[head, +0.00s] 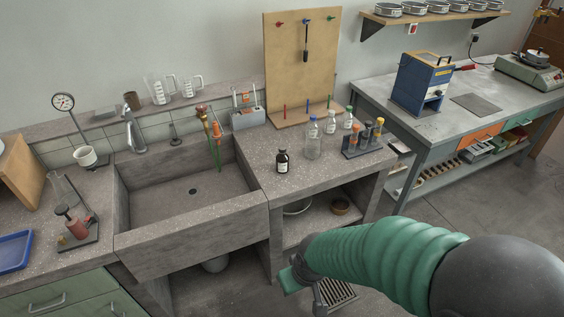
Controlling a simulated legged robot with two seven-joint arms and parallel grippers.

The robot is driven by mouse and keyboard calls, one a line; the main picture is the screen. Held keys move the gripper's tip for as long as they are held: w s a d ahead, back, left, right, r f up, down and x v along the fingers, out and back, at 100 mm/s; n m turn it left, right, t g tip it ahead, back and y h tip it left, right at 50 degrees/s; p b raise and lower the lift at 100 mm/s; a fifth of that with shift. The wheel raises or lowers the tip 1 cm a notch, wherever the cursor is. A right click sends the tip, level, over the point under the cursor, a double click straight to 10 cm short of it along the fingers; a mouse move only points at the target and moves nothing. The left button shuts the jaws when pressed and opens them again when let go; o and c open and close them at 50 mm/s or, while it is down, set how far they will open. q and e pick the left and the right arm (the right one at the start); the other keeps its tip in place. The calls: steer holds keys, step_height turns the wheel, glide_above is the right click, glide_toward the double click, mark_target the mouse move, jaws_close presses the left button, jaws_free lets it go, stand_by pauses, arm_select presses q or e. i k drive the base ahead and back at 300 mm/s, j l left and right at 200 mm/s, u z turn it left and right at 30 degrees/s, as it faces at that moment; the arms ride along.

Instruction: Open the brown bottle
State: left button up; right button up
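The brown bottle (282,163) stands upright on the concrete bench top, just right of the sink. It has a dark cap on and a pale label on its front. My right arm comes in from the lower right in a green ribbed sleeve. My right gripper (290,279) is at its end, low in front of the bench and well below the bottle, not touching it. My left gripper is not in view.
Clear bottles (313,140) and a rack of vials (362,140) stand close behind and right of the brown bottle. The deep sink (150,240) lies to its left. A pegboard (290,60) stands behind. The bench top (262,180) is bare in front and to the left of the bottle.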

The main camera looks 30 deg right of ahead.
mark_target(282, 160)
steer(key=l+z, duration=0.35)
steer(key=i+l+z, duration=0.1)
steer(key=l+z, duration=0.25)
steer(key=i+l+z, duration=0.15)
steer(key=l+z, duration=0.2)
steer(key=i+l+z, duration=0.15)
steer(key=l+z, duration=0.2)
steer(key=i+l+u, duration=0.15)
steer(key=i+u, duration=0.15)
steer(key=u, duration=0.2)
steer(key=i+l+u, duration=0.25)
steer(key=u, duration=0.2)
steer(key=i+l+u, duration=0.2)
steer(key=i+u, duration=0.15)
steer(key=u, duration=0.15)
steer(key=i+l+u, duration=0.25)
steer(key=u, duration=0.25)
steer(key=l, duration=0.1)
